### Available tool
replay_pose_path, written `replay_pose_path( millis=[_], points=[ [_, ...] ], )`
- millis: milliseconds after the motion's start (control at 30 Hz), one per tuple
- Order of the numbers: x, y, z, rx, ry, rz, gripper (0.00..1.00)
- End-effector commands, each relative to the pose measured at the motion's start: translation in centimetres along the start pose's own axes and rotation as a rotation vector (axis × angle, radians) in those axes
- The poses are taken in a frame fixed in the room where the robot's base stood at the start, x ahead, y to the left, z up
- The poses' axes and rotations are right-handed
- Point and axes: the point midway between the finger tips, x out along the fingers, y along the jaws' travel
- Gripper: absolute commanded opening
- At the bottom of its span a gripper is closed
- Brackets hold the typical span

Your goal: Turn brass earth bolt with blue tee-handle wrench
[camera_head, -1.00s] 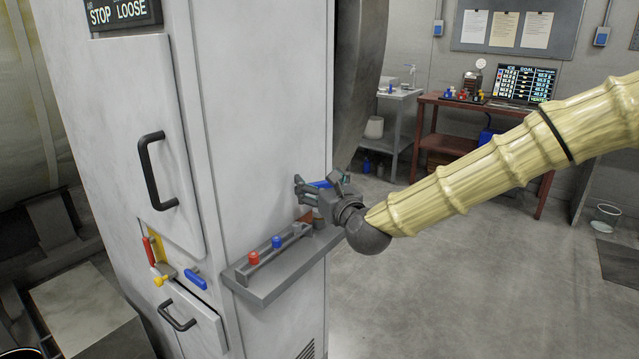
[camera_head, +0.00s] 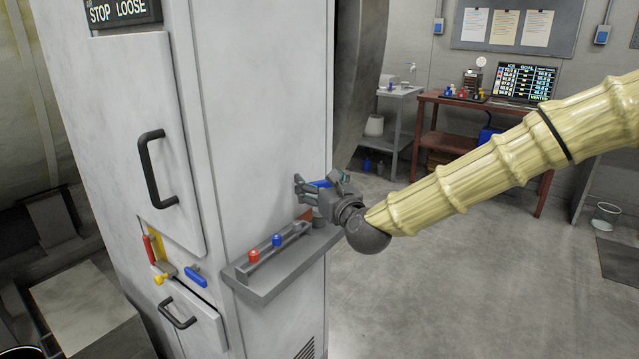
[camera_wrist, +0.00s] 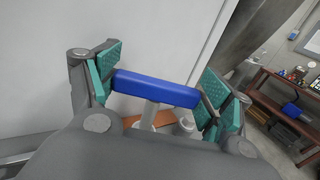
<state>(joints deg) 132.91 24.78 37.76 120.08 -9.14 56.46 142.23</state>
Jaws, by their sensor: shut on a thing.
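My gripper (camera_head: 322,186) is in front of the white cabinet's side, above the right end of a grey shelf. It is shut on the blue tee-handle wrench (camera_wrist: 156,90). In the wrist view the blue bar lies crosswise between the two teal-padded fingers, with a pale shank running down from its middle. A bit of blue also shows between the fingers in the head view (camera_head: 320,184). The shank's lower end is hidden behind my gripper. A brass bolt cannot be made out for certain; a yellow knob (camera_head: 160,279) sits on the cabinet front.
The grey shelf (camera_head: 262,295) bears a rack with a red knob (camera_head: 254,256) and a blue knob (camera_head: 277,240). The cabinet front has black handles (camera_head: 156,170), a red lever (camera_head: 149,249) and a blue handle (camera_head: 196,276). A red-brown bench (camera_head: 430,120) stands behind.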

Motion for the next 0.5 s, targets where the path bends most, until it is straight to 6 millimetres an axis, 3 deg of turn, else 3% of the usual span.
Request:
replay_pose_path(
  millis=[367,400,500],
  points=[
    [0.01,0.01,0.04,0.000,-0.001,0.000,0.52],
    [0.01,0.01,0.04,0.000,-0.001,0.000,0.83],
    [0.01,0.01,0.04,0.000,-0.001,0.000,1.00]
  ],
)
